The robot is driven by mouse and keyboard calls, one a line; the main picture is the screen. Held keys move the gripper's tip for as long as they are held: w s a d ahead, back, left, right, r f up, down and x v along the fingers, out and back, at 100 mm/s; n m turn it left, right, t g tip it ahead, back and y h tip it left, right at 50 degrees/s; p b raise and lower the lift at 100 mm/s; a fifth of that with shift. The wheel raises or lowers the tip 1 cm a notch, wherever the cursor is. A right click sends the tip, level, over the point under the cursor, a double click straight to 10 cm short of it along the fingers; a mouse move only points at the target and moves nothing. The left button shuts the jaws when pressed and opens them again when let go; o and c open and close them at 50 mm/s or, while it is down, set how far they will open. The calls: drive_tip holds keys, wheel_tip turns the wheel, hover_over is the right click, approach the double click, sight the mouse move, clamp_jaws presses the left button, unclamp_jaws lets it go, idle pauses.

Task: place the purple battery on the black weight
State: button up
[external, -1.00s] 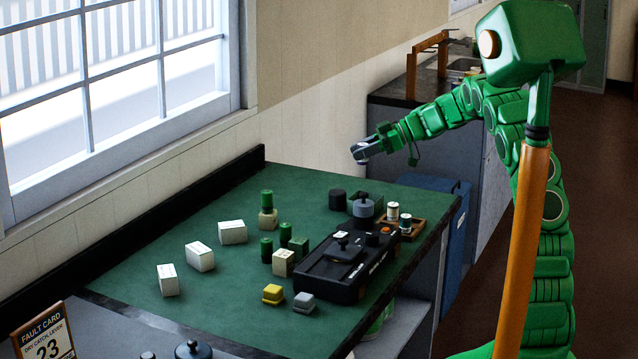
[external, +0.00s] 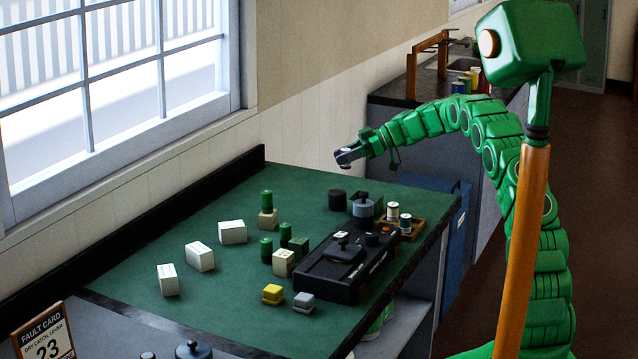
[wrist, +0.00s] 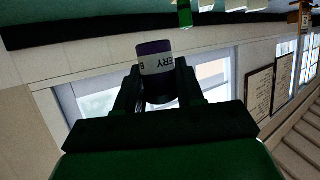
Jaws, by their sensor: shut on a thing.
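My gripper (external: 347,157) is above the far end of the green-topped bench in the external view, with clear air below it. In the wrist view my gripper (wrist: 158,82) is shut on the purple battery (wrist: 155,62), which has a purple end and a white band with dark lettering. The battery is too small to make out clearly in the external view. A short black cylinder, which looks like the black weight (external: 337,200), stands on the bench below my gripper. Its top looks bare, and it is apart from the gripper.
A grey weight with a knob (external: 363,210) stands right of the black cylinder. Close by are a wooden tray (external: 412,232) of small batteries and a black device (external: 330,278). Green cylinders (external: 285,232) and white boxes (external: 232,232) stand to the left. The bench's far left is clear.

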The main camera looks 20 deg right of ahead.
hover_over(337, 191)
drive_tip(key=shift+s+f, duration=0.15)
drive_tip(key=shift+f, duration=1.15)
drive_tip(key=shift+s+f, duration=0.15)
drive_tip(key=shift+f, duration=1.1)
drive_tip(key=shift+w, duration=0.1)
drive_tip(key=shift+w+f, duration=0.15)
drive_tip(key=shift+f, duration=1.55)
drive_tip(key=shift+f, duration=0.25)
